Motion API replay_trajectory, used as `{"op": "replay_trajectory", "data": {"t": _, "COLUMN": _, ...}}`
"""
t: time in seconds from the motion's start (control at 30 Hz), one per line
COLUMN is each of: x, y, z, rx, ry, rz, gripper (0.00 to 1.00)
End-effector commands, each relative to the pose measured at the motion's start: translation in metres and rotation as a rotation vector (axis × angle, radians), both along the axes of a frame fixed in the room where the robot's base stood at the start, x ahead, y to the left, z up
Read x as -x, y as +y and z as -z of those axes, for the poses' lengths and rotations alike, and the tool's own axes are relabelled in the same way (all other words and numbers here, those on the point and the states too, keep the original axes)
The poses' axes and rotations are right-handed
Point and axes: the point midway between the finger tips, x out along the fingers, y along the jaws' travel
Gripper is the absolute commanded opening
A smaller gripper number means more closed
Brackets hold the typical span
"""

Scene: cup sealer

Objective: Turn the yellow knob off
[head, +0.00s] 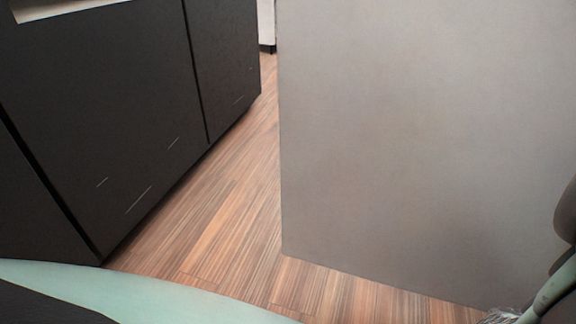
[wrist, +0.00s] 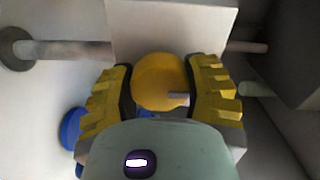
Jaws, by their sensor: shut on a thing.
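The yellow knob (wrist: 158,80) shows in the middle of the wrist view. It is round, with a small pale peg or mark at its lower right. My gripper (wrist: 160,88) has its two yellow ribbed fingers on either side of the knob, one left and one right, and is shut on it. Neither the knob nor my gripper shows in the head view.
In the wrist view, a blue round part (wrist: 72,128) lies left of the gripper and a horizontal rod (wrist: 70,49) runs behind. A dark block (wrist: 290,50) is at right. The head view shows dark cabinets (head: 110,110), a grey panel (head: 420,140) and wooden floor (head: 215,225) between.

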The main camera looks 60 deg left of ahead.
Motion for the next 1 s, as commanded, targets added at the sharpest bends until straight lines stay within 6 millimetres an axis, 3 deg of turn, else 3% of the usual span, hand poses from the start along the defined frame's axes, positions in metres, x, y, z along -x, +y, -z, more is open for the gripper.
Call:
{"op": "replay_trajectory", "data": {"t": 0.3, "x": 0.0002, "y": -0.0020, "z": -0.0025, "rx": 0.005, "ry": -0.006, "rz": 0.006, "gripper": 0.14}}
{"op": "replay_trajectory", "data": {"t": 0.33, "x": 0.0002, "y": -0.0020, "z": -0.0026, "rx": 0.005, "ry": -0.006, "rz": 0.006, "gripper": 0.56}}
{"op": "replay_trajectory", "data": {"t": 0.6, "x": -0.0001, "y": -0.0012, "z": -0.0016, "rx": 0.002, "ry": -0.004, "rz": 0.003, "gripper": 0.83}}
{"op": "replay_trajectory", "data": {"t": 1.0, "x": 0.0028, "y": 0.0046, "z": -0.0005, "rx": -0.001, "ry": -0.004, "rz": 0.000, "gripper": 0.84}}
